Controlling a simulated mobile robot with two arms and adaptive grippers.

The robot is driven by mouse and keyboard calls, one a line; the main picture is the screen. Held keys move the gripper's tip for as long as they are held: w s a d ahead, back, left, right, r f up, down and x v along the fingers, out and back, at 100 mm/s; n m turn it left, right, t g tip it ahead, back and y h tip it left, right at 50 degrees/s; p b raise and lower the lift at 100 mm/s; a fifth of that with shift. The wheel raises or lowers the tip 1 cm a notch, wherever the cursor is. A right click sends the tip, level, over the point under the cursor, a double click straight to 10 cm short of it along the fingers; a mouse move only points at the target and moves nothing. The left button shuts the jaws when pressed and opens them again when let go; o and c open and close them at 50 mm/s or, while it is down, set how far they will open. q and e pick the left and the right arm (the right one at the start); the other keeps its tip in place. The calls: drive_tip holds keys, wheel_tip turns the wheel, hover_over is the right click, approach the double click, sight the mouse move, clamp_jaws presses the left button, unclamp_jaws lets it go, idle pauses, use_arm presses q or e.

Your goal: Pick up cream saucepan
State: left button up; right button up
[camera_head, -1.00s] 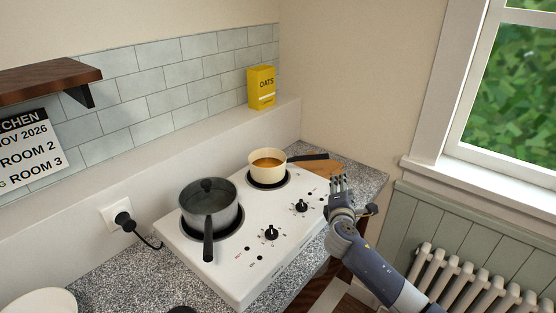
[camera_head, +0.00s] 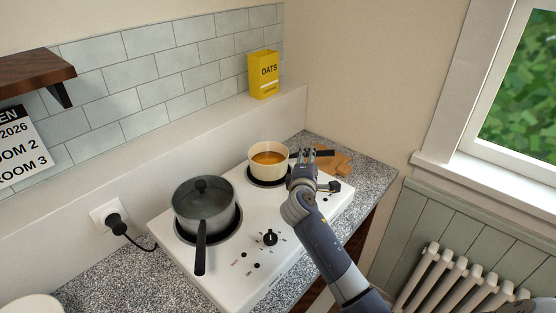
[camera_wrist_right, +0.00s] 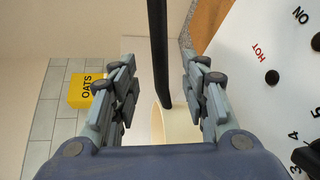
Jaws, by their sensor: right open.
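The cream saucepan (camera_head: 268,163) sits on the back burner of the white hob, with brown liquid in it. Its black handle points right, toward the wooden board. My right gripper (camera_head: 308,153) is beside the pan at its handle, and its fingers partly hide the handle. In the right wrist view the open fingers (camera_wrist_right: 158,90) stand on either side of the black handle (camera_wrist_right: 160,50), apart from it. The cream pan wall (camera_wrist_right: 180,128) shows below, partly hidden by the gripper. My left gripper is not in view.
A grey lidded pot (camera_head: 204,205) stands on the front burner of the hob (camera_head: 250,270), its handle toward me. A yellow oats box (camera_head: 263,75) stands on the ledge behind. A wooden board (camera_head: 338,163) lies right of the pan. A wall shelf (camera_head: 30,80) is at left.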

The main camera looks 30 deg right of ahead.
drive_tip(key=shift+w+d+f, duration=0.1)
drive_tip(key=shift+w+d, duration=0.1)
drive_tip(key=shift+w, duration=0.05)
drive_tip(key=p+x, duration=0.1)
drive_tip(key=x, duration=0.3)
drive_tip(key=shift+d+p, duration=0.1)
drive_tip(key=shift+p, duration=0.2)
drive_tip(key=shift+w+d+f, duration=0.15)
drive_tip(key=shift+w+d, duration=0.15)
drive_tip(key=shift+w, duration=0.1)
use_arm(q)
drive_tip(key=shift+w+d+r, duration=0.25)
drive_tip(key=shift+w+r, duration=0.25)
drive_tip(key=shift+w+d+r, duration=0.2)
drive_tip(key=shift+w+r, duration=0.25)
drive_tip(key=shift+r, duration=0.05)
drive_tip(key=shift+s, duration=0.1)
use_arm(e)
clamp_jaws()
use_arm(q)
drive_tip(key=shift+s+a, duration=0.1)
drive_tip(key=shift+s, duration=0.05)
